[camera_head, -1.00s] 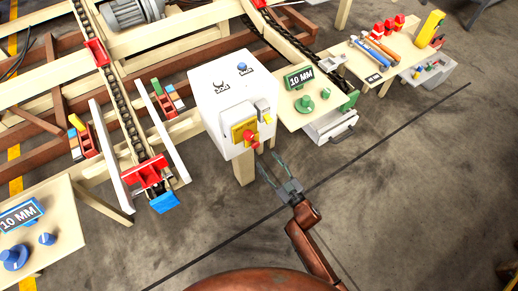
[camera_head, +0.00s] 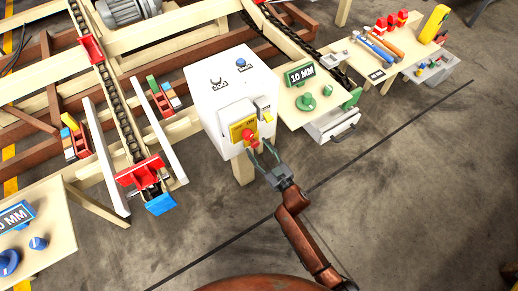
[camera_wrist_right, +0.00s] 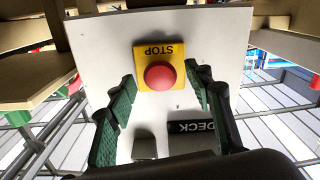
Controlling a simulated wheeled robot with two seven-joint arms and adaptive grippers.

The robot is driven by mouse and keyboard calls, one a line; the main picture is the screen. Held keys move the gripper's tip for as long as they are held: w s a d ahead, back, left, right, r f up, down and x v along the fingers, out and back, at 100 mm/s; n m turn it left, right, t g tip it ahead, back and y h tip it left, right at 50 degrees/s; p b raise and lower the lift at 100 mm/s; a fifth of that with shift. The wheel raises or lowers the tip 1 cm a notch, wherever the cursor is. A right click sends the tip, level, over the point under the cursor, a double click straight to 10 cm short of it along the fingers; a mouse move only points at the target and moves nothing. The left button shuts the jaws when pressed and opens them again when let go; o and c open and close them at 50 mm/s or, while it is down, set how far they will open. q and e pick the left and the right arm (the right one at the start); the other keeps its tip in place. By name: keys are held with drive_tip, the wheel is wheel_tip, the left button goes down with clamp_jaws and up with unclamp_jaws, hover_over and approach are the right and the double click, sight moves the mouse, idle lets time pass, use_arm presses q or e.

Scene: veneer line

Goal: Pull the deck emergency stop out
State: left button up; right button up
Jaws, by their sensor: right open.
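The deck emergency stop (camera_head: 249,137) is a red mushroom button on a yellow plate, on the front of a white control box (camera_head: 213,113). In the right wrist view the red button (camera_wrist_right: 160,76) sits on its yellow STOP plate, with a DECK label nearby. My right gripper (camera_head: 262,150) is open just in front of the button. In the right wrist view its green-padded fingers (camera_wrist_right: 157,95) stand apart on either side of the button's line, with nothing between them touching. My left gripper is not in view.
Blue JOG-side button (camera_head: 240,62) is on the box top. A 10 MM table (camera_head: 285,108) stands to the right, a chain conveyor (camera_head: 118,120) to the left. The floor in front is clear.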

drive_tip(key=shift+c, duration=0.2)
clamp_jaws()
idle(0.3)
